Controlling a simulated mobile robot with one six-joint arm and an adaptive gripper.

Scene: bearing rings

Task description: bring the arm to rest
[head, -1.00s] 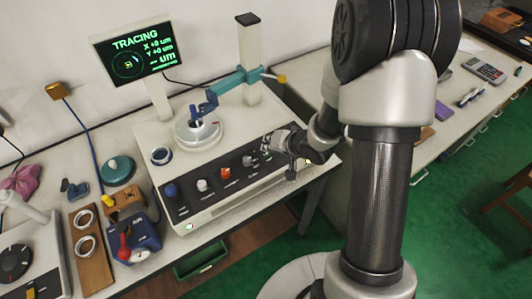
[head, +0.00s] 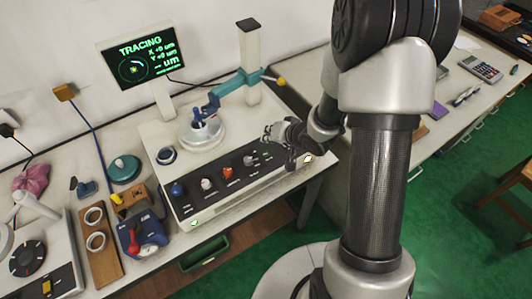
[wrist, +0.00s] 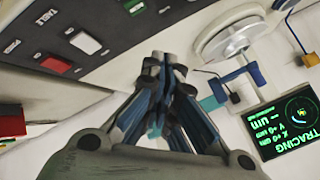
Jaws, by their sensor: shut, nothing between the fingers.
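My arm comes down on the right of the head view and bends left to the gripper. The machine's round turntable (head: 203,136) stands behind the panel, with the blue probe arm (head: 226,88) reaching over it. The screen (head: 141,60) reads TRACING.
A ring (head: 166,155) lies on the machine's top at left. A wooden board (head: 103,263) with two rings (head: 95,241) and a blue device (head: 140,236) stand left of the machine. A calculator (head: 481,68) lies on the right bench. Green floor (head: 440,220) shows at right.

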